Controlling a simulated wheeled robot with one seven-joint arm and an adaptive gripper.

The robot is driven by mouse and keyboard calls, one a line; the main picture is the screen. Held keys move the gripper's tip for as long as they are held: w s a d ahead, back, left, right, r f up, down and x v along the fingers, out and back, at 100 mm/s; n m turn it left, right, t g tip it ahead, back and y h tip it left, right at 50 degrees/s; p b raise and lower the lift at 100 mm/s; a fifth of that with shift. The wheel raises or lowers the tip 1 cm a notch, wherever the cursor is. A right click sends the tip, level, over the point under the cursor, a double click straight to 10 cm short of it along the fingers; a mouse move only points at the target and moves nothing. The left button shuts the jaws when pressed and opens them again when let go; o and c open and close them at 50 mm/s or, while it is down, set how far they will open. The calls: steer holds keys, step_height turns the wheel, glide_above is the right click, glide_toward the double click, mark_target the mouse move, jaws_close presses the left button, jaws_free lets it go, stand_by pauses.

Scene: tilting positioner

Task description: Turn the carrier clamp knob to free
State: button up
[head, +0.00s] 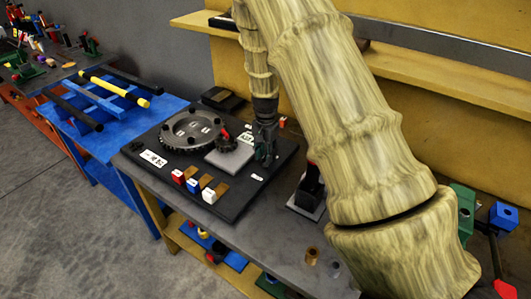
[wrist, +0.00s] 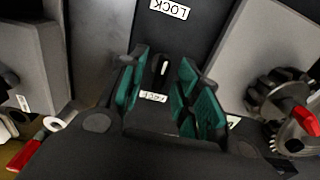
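A black knob (wrist: 160,72) with a white line mark shows in the wrist view between my fingers. The line runs nearly up and down in the picture. A white label reading LOCK (wrist: 169,8), upside down, lies above it. A smaller white label (wrist: 153,96) lies just below it, too small to read surely. My gripper (wrist: 163,75), with green finger pads, is open, one finger on each side of the knob with a visible gap. In the head view my gripper (head: 265,150) points down at the right part of the black plate, and hides the knob.
A round dark disc (head: 188,128) with several pegs is on the black plate (head: 238,205). Beside my gripper is a grey block (head: 222,160) with a red-pointered dial, also in the wrist view (wrist: 300,118). Coloured blocks (head: 193,185) line the front. A yellow shelf (head: 440,80) runs behind.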

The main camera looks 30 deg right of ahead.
jaws_close()
steer(key=n, duration=0.8)
steer(key=shift+n, duration=0.3)
steer(key=n, duration=0.9)
steer(key=shift+w, duration=0.1)
stand_by(0.4)
